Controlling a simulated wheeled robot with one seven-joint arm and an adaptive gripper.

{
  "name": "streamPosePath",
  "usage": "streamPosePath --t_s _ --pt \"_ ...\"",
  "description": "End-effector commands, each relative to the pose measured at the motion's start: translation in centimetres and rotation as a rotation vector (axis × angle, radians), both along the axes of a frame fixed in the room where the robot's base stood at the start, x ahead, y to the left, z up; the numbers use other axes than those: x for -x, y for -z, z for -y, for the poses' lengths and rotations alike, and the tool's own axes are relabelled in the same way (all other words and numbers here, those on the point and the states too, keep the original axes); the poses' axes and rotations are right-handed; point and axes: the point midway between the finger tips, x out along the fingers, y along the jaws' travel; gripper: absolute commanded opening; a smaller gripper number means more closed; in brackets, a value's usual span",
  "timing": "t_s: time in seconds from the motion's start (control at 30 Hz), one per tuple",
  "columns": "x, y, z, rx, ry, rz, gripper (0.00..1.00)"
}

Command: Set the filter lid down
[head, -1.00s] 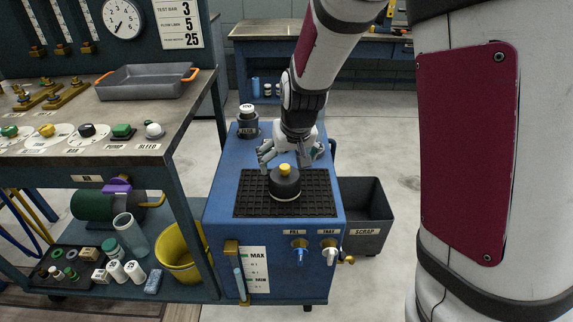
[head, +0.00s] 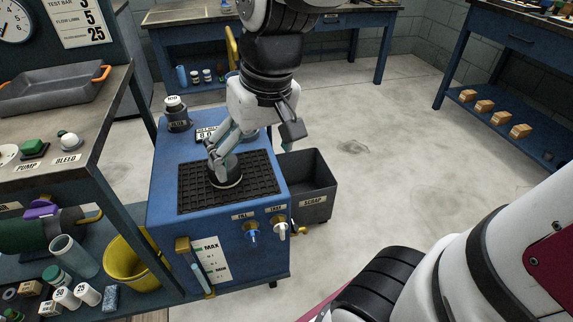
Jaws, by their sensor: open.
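The filter lid, a dark round piece (head: 226,179) with a pale lower rim, sits on the black ribbed mat (head: 263,195) on top of the blue cart. The grey fingers of my gripper (head: 250,148) hide much of it, and its yellow knob is out of sight. My gripper is open, pointing down over the cart; one finger overlaps the lid in the picture and the other is apart at the right. I cannot tell whether a finger touches the lid. The dark filter housing (head: 178,121) with a white top stands at the cart's back left corner.
A yellow bucket (head: 133,262) and workbench (head: 75,125) are at left. The floor at right is clear.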

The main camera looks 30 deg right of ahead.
Motion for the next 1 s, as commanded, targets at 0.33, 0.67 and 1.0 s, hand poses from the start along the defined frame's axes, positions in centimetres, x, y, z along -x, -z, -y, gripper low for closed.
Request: streamPosePath --t_s 0.33,0.67,1.0 --pt "14.8 -2.1 0.8 0.059 -0.016 -0.118 0.94" --pt "18.5 -1.8 1.1 0.090 -0.010 -0.161 0.94" --pt "18.4 -1.8 1.0 0.089 -0.010 -0.160 0.94"
